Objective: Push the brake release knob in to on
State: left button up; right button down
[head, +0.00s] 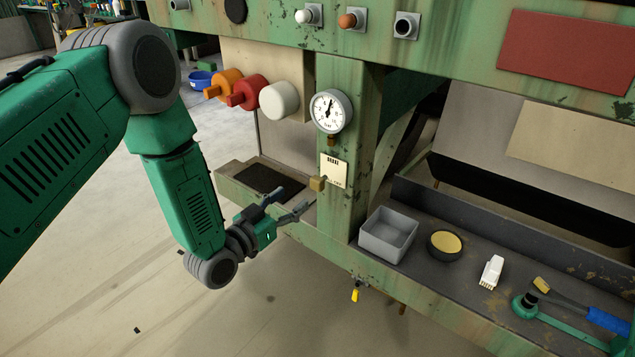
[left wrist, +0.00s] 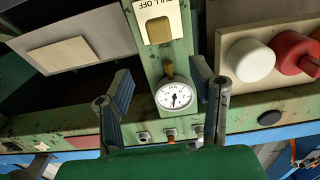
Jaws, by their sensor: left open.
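The brake release knob appears to be the squarish brass knob (head: 317,183) on the green post (head: 342,215), below the gauge. It also shows in the left wrist view (left wrist: 158,30), in front of a pale label plate (head: 334,169) whose upside-down text there reads "PULL OFF". My left gripper (head: 291,202) is open and empty, just left of and slightly below the knob in the head view. In the left wrist view the fingers (left wrist: 161,68) are spread either side of the post, and the knob shows beyond their tips, apart from them. My right gripper is not in view.
A round gauge (head: 331,111) sits above the knob. Orange (head: 225,83), red (head: 249,92) and white (head: 279,100) knobs project to its left.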

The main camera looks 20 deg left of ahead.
aim_at(314, 181)
pick_arm(q)
jog(key=b+x, duration=0.2)
jog(key=x, duration=0.7)
jog(key=shift+w+a+f, duration=0.1)
jog(key=shift+w+f, duration=0.1)
jog(key=shift+w, duration=0.1)
jog(key=shift+w+d+r, duration=0.1)
jog(key=shift+w+d, duration=0.2)
jog(key=shift+w, duration=0.2)
grip_shut()
jog(key=b+x, duration=0.1)
jog(key=x, duration=0.2)
jog(key=shift+w, duration=0.15)
